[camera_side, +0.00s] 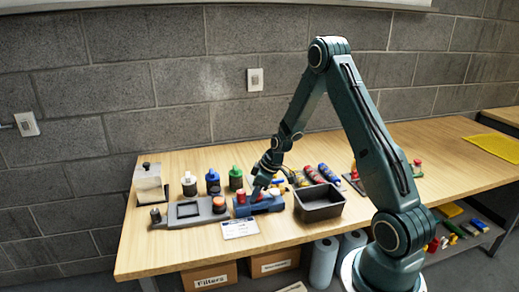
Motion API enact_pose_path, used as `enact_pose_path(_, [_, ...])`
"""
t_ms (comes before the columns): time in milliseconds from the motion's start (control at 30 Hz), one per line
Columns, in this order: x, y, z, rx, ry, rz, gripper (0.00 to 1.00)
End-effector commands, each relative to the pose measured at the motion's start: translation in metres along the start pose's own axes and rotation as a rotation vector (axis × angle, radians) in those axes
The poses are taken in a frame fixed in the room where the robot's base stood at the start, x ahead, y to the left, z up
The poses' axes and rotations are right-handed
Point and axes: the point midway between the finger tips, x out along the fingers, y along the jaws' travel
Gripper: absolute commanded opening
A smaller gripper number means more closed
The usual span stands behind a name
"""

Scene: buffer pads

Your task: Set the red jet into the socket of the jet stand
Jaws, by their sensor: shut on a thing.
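A blue block (260,207), which looks like the jet stand, sits on the wooden bench left of the dark tray. I cannot tell which is the red jet. My gripper (256,194) points down right over the middle of the blue block, low and close to it. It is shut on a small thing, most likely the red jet. The fingers and the block hide the held piece and the socket, so I cannot tell whether it is in the socket.
A grey fixture (187,212) with an orange-topped piece stands left of the block, a white card (240,229) in front. White, blue and green bottles (213,182) stand behind. A dark open tray (319,203) is close on the right. Bare bench lies at front left.

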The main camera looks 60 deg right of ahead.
Motion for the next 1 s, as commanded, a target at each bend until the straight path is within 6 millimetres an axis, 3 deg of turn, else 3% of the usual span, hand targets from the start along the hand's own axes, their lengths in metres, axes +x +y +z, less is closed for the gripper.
enact_pose_path(467, [0.002, 0.0, 0.001, 0.0, 0.0, 0.0, 0.12])
enact_pose_path(1000, [-0.015, 0.0, -0.006, -0.001, 0.001, 0.001, 0.12])
